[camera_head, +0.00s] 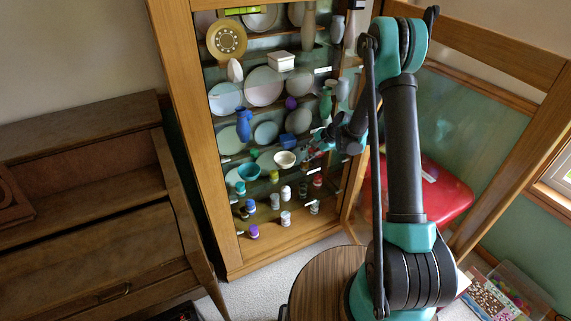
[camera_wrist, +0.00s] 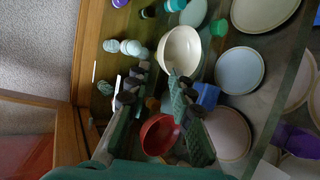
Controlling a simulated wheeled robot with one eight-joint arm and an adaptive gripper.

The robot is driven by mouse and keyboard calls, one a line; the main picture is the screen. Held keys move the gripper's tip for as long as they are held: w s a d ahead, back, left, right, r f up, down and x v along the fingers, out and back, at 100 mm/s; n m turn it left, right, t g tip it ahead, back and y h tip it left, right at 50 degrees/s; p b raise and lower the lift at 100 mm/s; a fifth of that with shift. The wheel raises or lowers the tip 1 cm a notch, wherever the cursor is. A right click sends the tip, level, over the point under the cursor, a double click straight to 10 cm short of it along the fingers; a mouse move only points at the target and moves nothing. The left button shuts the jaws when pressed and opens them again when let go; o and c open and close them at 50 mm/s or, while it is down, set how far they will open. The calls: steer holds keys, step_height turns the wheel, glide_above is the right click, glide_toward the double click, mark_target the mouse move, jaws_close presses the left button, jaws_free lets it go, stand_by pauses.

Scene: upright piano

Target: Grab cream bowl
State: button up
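The cream bowl (camera_head: 285,160) sits on a shelf of the wooden display cabinet, to the right of a teal bowl (camera_head: 248,172). In the wrist view the cream bowl (camera_wrist: 181,52) lies just beyond my fingertips, with its hollow side showing. My gripper (camera_wrist: 157,78) is open, its two fingers apart, with nothing held between them. The right fingertip overlaps the near rim of the cream bowl in the picture; I cannot tell whether they touch. In the head view my gripper (camera_head: 318,143) is at the cabinet's right side, to the right of the bowl, partly hidden.
A red bowl (camera_wrist: 160,134) shows between my fingers, nearer the palm. A blue block (camera_wrist: 207,97) is beside the right finger. Plates (camera_wrist: 239,70) stand to the right, and small jars (camera_wrist: 130,47) to the left. The cabinet's wooden frame (camera_head: 352,185) borders the opening.

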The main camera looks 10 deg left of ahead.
mark_target(290, 165)
steer(key=x, duration=0.6)
steer(key=shift+f, duration=0.1)
steer(key=shift+x, duration=2.75)
steer(key=shift+a, duration=0.2)
jaws_close()
